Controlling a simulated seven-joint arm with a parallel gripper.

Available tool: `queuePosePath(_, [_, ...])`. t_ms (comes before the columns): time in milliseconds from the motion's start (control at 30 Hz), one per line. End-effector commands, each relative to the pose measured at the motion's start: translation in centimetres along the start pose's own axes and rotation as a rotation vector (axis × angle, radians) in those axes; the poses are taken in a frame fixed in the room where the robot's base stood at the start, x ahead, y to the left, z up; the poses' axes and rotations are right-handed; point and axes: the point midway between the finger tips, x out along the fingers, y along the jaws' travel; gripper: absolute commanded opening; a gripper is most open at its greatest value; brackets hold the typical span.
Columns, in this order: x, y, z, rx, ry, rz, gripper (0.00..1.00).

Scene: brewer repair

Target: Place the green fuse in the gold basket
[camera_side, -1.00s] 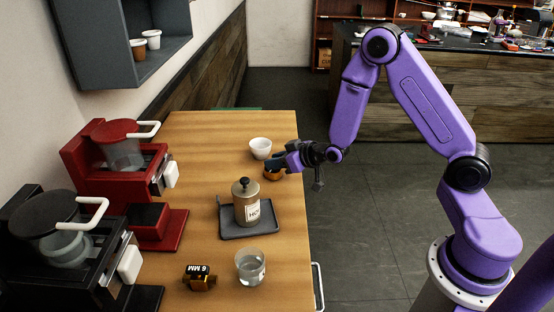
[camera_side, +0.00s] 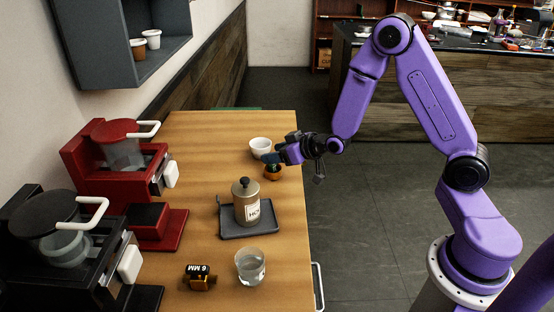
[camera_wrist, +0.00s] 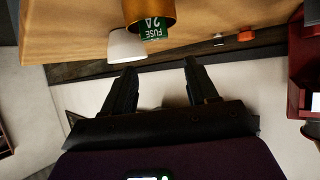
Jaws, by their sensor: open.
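The gold basket (camera_side: 272,174) sits on the wooden table near its right edge, beside the white cup. In the wrist view the basket (camera_wrist: 150,12) is at the top, cut off by the frame edge. The green fuse (camera_wrist: 155,28), marked "FUSE 2A", shows in the basket's opening with its end sticking out; its other end is hidden. My gripper (camera_wrist: 160,68) is open, with nothing between its fingers, and apart from the fuse.
The white cup (camera_side: 260,146) stands right behind the basket. A canister (camera_side: 246,203) on a grey tray (camera_side: 233,233), a glass of water (camera_side: 250,268) and a "6 MM" item (camera_side: 199,279) are nearer. Red (camera_side: 90,175) and black (camera_side: 45,270) brewers line the left.

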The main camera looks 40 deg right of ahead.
Motion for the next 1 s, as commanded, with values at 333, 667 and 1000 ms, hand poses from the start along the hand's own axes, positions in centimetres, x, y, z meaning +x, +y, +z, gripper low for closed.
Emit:
queuePosePath(333, [-2.0, 0.1, -3.7, 0.000, 0.002, 0.001, 0.58])
queuePosePath(667, [-2.2, 0.0, -3.9, -0.001, -0.003, -0.001, 0.58])
queuePosePath(1000, [-7.2, -8.5, -1.9, -0.125, -0.232, -0.181, 0.58])
